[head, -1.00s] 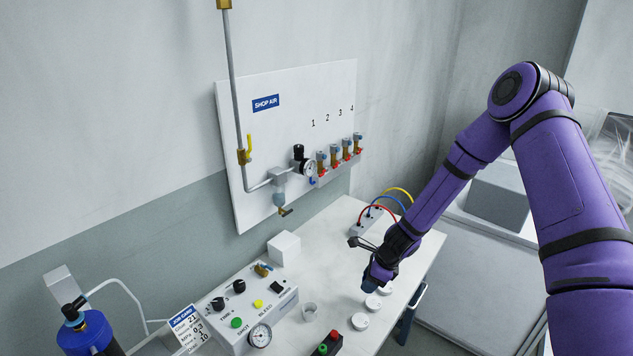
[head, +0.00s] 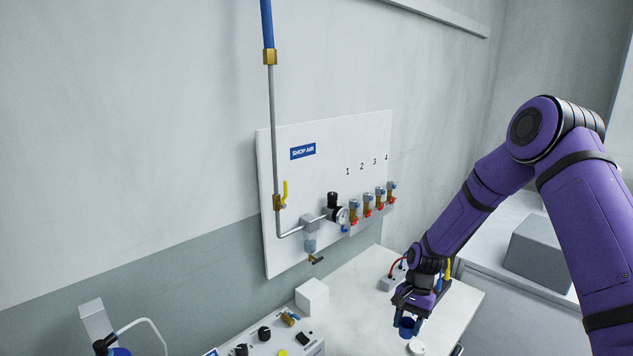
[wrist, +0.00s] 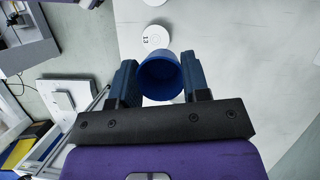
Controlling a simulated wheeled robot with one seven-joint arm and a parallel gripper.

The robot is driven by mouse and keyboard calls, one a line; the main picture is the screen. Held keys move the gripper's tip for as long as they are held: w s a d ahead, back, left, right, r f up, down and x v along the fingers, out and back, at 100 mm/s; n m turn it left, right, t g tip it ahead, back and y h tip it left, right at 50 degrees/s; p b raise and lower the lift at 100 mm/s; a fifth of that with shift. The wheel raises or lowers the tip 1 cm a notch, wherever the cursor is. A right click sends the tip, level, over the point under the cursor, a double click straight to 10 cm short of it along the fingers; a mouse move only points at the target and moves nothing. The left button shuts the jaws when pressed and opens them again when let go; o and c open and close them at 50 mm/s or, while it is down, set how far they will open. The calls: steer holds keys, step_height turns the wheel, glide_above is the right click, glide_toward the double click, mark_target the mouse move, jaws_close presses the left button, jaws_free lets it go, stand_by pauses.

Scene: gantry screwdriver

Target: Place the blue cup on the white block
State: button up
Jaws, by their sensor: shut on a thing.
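The blue cup (head: 407,327) is held in my gripper (head: 411,311) above the right part of the white table. In the wrist view the cup (wrist: 161,77) sits between the two fingers of my gripper (wrist: 160,80), which are shut on it, and its round mouth faces the camera. The white block (head: 312,297) stands on the table near the wall, to the left of my gripper, and its top looks bare. The block does not show clearly in the wrist view.
A white round disc (head: 416,348) lies on the table below my gripper. A control box with knobs (head: 264,334) is left of the block. A small box with coloured cables (head: 388,282) stands behind my gripper. The table (head: 350,318) between block and gripper looks clear.

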steer(key=d+r+n+h, duration=0.2)
steer(key=d+r+n, duration=0.1)
steer(key=d+n, duration=0.3)
steer(key=shift+w+d+n+g+h, duration=0.3)
steer(key=shift+d+n, duration=0.05)
steer(key=shift+n, duration=0.15)
